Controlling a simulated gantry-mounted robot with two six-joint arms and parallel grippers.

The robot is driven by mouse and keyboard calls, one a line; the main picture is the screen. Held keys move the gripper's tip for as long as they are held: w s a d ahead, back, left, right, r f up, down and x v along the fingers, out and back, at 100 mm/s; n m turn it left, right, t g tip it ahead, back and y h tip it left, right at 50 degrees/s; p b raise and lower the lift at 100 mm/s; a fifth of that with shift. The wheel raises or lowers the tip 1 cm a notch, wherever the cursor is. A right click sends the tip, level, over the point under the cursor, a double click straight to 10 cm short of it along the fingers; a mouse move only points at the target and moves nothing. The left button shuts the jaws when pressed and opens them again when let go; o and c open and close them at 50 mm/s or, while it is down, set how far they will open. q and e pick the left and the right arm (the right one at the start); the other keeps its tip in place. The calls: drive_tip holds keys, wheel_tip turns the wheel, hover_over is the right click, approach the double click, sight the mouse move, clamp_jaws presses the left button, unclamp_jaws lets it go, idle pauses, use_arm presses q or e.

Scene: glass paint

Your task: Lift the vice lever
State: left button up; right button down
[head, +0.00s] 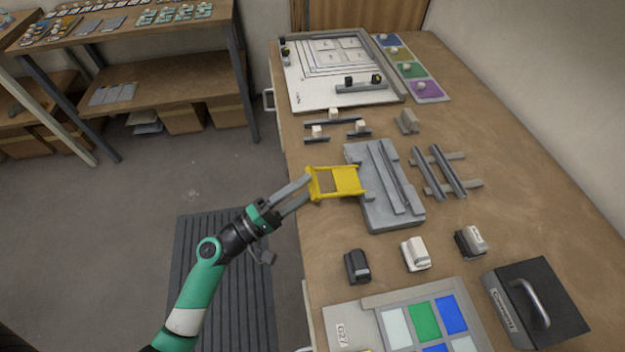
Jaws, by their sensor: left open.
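The vice (408,216) is a grey block with long rails on the workbench, near the middle of the head view. Its lever (347,181) is a yellow frame-shaped part with an opening, reaching out from the vice's left side toward the bench's left edge. My left gripper (309,188) comes in from the lower left. Its two grey fingers are apart, with their tips at the left end of the yellow lever. I cannot tell whether they touch it. My right gripper is not in view.
Grey rails on supports (441,171) stand right of the vice. Small clamps (415,254) sit in front of it. A tray of coloured glass squares (395,295) and a dark box with a handle (510,318) are nearer. A framed panel (300,92) lies at the back.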

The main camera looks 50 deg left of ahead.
use_arm(q)
drive_tip(key=shift+x, duration=1.3)
clamp_jaws()
idle(0.4)
